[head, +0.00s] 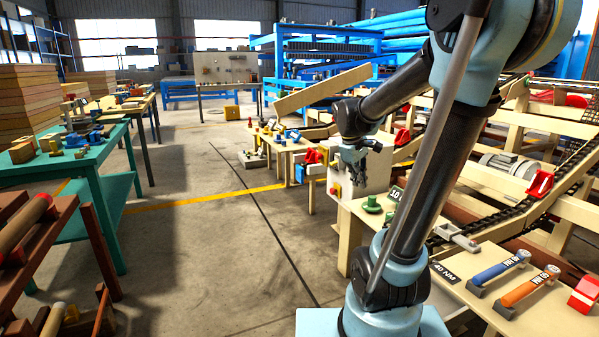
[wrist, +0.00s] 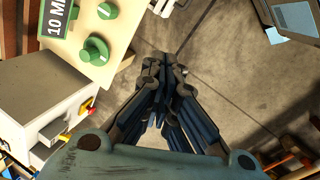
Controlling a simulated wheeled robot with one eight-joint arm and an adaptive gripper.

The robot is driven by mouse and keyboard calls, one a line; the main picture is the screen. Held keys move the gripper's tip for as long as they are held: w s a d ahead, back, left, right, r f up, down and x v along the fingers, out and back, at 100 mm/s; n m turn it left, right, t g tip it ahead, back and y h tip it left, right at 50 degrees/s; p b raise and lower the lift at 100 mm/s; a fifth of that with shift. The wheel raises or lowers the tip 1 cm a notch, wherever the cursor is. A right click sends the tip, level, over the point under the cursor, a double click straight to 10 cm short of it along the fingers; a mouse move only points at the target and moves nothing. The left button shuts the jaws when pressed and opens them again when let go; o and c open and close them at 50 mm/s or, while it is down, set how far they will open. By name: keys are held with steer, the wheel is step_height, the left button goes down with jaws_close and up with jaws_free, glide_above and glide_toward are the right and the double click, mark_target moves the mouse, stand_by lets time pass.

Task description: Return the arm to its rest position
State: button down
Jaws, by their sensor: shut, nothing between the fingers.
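My arm (head: 437,150) rises from my base at the lower right of the head view and bends over to the left at the top. My gripper (head: 352,160) hangs at its end, in front of a pale control box (head: 345,185). In the wrist view my gripper (wrist: 165,85) points away over bare floor. Its dark fingers are together, with nothing seen between them.
A bench with green knobs (wrist: 95,50) and a "10" label is close to my gripper. Torque tools with blue (head: 500,268) and orange (head: 528,288) handles lie at the lower right. A teal table (head: 95,165) stands left. The middle floor (head: 215,240) is clear.

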steer(key=s+f+m+y, duration=0.1)
steer(key=s+f+m, duration=0.1)
steer(key=s, duration=0.5)
steer(key=s+f+m+y, duration=0.1)
steer(key=s+f+m, duration=0.2)
steer(key=s+f, duration=0.2)
steer(key=s+a+f+m, duration=0.1)
steer(key=s+f+m, duration=0.2)
steer(key=s, duration=0.6)
steer(key=shift+s+f+y, duration=0.2)
steer(key=shift+f+y, duration=0.2)
steer(key=shift+f, duration=0.15)
steer(key=shift+w+f, duration=0.2)
steer(key=shift+w, duration=0.25)
